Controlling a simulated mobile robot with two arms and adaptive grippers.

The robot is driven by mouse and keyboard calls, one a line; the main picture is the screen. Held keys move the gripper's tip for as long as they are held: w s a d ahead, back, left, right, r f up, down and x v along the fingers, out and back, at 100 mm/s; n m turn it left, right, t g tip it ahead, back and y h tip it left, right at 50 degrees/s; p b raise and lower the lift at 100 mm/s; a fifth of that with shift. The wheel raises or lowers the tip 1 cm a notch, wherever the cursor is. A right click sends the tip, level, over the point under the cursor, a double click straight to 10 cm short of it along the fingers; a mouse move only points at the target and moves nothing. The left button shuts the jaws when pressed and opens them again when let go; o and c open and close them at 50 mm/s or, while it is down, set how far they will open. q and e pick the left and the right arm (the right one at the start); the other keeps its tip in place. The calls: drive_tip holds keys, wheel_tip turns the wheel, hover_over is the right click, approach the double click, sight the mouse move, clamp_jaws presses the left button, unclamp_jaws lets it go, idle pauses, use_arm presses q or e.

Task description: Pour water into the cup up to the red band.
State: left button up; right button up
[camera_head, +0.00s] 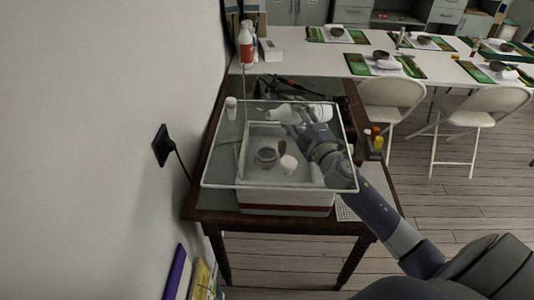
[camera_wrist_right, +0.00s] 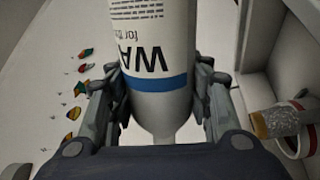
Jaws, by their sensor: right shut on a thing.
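My right gripper (camera_head: 304,122) is shut on a white water bottle (camera_head: 320,112). In the right wrist view the bottle (camera_wrist_right: 160,60) sits between the two fingers, with a blue stripe and upside-down lettering. In the head view it looks tipped well over, above the back of the white box. A small pale cup-like vessel with a red band (camera_wrist_right: 298,106) shows at the right of the wrist view, apart from the bottle and partly hidden. Its water level cannot be told. In the head view a small white vessel (camera_head: 288,165) stands inside the box. My left gripper is not in view.
A clear white-framed panel (camera_head: 204,180) lies over the white box (camera_head: 285,200). Small bottles (camera_head: 377,141) stand right of the box. A wall borders the left. A long white table and chairs are behind.

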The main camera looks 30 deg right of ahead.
drive_tip(key=shift+r+n, duration=0.4)
drive_tip(key=shift+n, duration=0.1)
drive_tip(key=shift+a+f+n+y, duration=0.1)
drive_tip(key=shift+f+n+y, duration=0.05)
drive_tip(key=shift+n, duration=0.45)
drive_tip(key=shift+f+n+y, duration=0.1)
drive_tip(key=shift+n+y, duration=0.05)
drive_tip(key=shift+n, duration=0.45)
idle(0.5)
drive_tip(key=shift+w+d, duration=0.1)
drive_tip(key=shift+d, duration=0.15)
drive_tip(key=shift+w+d, duration=0.15)
drive_tip(key=shift+d, duration=1.2)
idle(1.0)
